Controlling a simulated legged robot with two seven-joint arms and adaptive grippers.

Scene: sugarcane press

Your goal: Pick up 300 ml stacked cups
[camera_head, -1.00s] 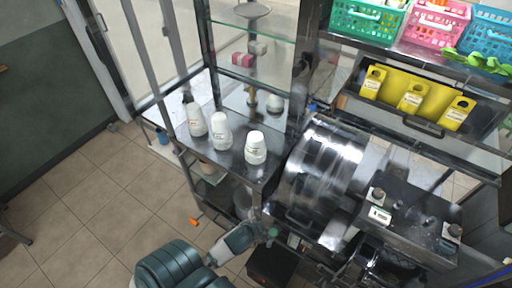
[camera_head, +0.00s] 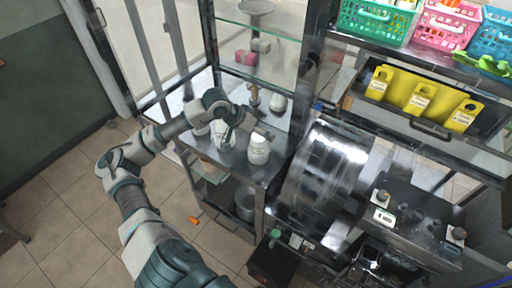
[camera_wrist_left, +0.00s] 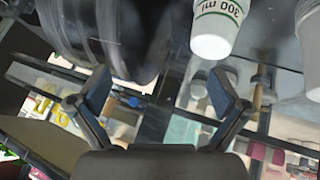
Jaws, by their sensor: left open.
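Stacks of white cups stand on a metal shelf (camera_head: 232,163). The right-hand stack (camera_head: 259,150) is fully clear in the head view. In the left wrist view a white cup stack (camera_wrist_left: 215,28) with green "300 ml" lettering appears upside down, and part of another stack (camera_wrist_left: 311,45) shows at the right edge. My left gripper (camera_head: 247,123) is over the shelf, behind and above the right-hand stack, and my arm partly hides the other stacks (camera_head: 221,134).
A shiny metal drum (camera_head: 324,165) stands close to the right of the cups. Glass shelves (camera_head: 257,33) and a metal post rise behind them. A yellow holder (camera_head: 420,97) and coloured baskets (camera_head: 372,22) are at the upper right.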

